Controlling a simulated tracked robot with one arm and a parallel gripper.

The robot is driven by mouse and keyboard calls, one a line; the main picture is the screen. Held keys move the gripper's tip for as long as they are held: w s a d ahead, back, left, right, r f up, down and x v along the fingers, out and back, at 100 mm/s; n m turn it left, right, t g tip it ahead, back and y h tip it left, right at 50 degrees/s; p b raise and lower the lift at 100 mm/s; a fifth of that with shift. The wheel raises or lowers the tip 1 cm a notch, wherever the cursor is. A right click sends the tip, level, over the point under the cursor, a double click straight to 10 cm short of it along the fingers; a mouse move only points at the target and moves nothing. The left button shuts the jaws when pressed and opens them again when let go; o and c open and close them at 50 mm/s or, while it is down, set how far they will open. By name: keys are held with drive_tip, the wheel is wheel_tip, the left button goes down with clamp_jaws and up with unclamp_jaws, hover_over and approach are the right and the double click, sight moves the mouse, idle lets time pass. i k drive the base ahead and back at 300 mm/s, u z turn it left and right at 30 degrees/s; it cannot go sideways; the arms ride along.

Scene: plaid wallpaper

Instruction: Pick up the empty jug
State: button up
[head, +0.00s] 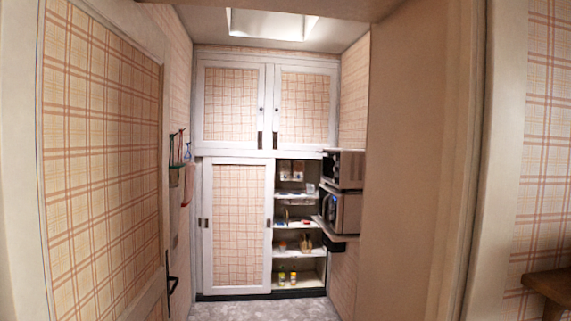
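I cannot make out an empty jug in the head view. Small items stand on the open shelves (300,196) at the back of the narrow room, too small to tell apart. My gripper does not show in this view.
A doorway frames the room, with a plaid door (100,150) and black handle at left. A plaid sliding panel (240,225) covers the cupboard's left half. Two microwave-like appliances (342,213) jut from the right wall. Wooden furniture (550,286) stands at lower right. The grey floor (260,310) looks clear.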

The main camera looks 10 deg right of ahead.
sight(309, 188)
drive_tip(key=z, duration=0.05)
drive_tip(key=i, duration=3.05)
drive_tip(key=z, duration=0.35)
drive_tip(key=i, duration=2.9)
drive_tip(key=z, duration=0.15)
drive_tip(key=k, duration=0.1)
drive_tip(key=u, duration=0.05)
